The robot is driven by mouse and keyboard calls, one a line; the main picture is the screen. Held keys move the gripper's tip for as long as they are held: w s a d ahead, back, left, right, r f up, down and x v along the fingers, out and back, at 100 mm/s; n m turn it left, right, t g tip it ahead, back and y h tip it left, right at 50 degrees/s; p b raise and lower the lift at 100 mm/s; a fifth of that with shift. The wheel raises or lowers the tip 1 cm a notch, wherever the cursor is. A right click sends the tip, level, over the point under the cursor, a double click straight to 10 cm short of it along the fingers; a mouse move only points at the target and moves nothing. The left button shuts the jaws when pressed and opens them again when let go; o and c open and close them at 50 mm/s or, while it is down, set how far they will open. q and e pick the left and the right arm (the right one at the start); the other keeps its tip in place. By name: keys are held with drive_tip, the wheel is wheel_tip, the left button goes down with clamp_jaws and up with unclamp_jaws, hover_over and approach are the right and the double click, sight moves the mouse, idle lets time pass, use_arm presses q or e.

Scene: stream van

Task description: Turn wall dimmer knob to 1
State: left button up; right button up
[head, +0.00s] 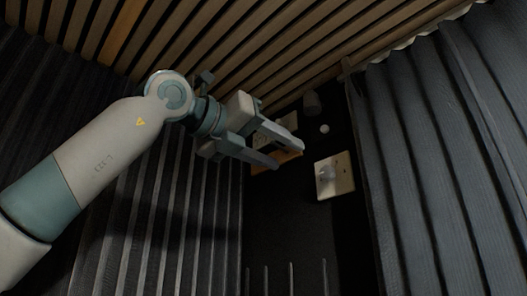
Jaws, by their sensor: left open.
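The wall dimmer is a pale square plate (343,181) on the dark wall, right of centre in the head view. Its knob (326,174) is a small pale shape on the plate; I cannot read its setting. My left gripper (288,154) comes in from the left, with its fingers apart and nothing seen between them. Its fingertips are up and left of the plate in the picture, and a gap shows between them and the plate. My right gripper is not in view.
An orange-brown object (289,158) shows behind my left fingers. A small white round thing (324,129) and a dark cylinder (312,103) are above the plate. Grey curtain (420,150) hangs close on the right. Wooden slats (290,45) cross the top.

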use_arm(q)
drive_tip(key=shift+v, duration=1.9)
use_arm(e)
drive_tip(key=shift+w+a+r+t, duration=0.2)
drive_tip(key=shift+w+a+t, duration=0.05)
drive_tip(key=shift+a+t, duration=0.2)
